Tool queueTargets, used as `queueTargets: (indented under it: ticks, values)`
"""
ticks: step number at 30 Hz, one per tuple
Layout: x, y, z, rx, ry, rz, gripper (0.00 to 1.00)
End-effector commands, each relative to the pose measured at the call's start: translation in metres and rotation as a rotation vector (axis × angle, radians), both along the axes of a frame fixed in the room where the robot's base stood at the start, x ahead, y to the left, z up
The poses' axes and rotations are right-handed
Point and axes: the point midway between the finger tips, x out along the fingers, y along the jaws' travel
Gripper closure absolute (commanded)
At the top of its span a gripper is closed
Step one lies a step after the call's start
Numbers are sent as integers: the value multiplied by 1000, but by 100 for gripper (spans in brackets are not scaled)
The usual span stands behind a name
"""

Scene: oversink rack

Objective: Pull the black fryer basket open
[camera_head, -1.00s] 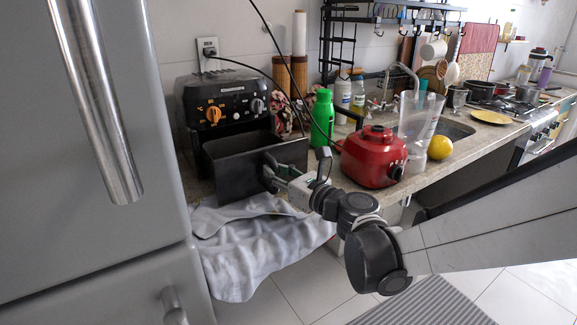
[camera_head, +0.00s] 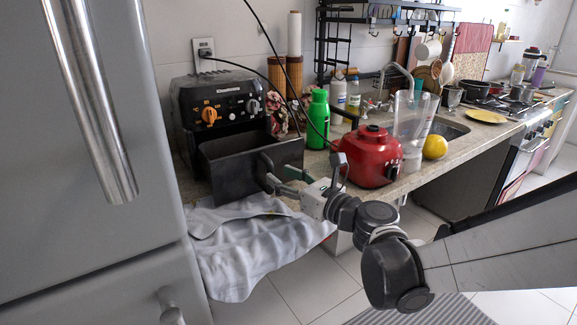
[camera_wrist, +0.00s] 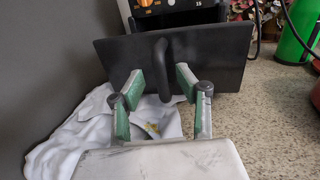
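The black fryer basket (camera_head: 250,168) is slid out of the black air fryer (camera_head: 217,103), with its open top showing in front of the body. Its front panel and curved vertical handle (camera_wrist: 166,62) show in the wrist view. My gripper (camera_wrist: 160,80) is open, its two green-padded fingers spread apart with the handle between and just beyond the tips. In the head view my gripper (camera_head: 282,182) is in front and to the right of the basket handle (camera_head: 267,172). I cannot tell whether a finger touches the handle.
A grey-white cloth (camera_head: 250,250) hangs over the counter edge below the basket. A green bottle (camera_head: 318,120) and a red blender base (camera_head: 370,158) stand close on the right. A grey fridge (camera_head: 80,200) stands at the left. Open floor lies in front of the counter.

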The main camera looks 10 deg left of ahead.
Motion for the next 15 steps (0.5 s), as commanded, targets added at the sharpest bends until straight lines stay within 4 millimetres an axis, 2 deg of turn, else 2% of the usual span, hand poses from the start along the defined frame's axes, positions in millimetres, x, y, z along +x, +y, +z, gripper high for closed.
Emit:
queueTargets:
  ticks: [1, 6, 15]
  values:
    - [-6, -11, 0, 0, 0, -4, 66]
    - [-24, -37, 0, 1, 1, -4, 66]
    - [-40, -61, 0, 1, 1, -2, 66]
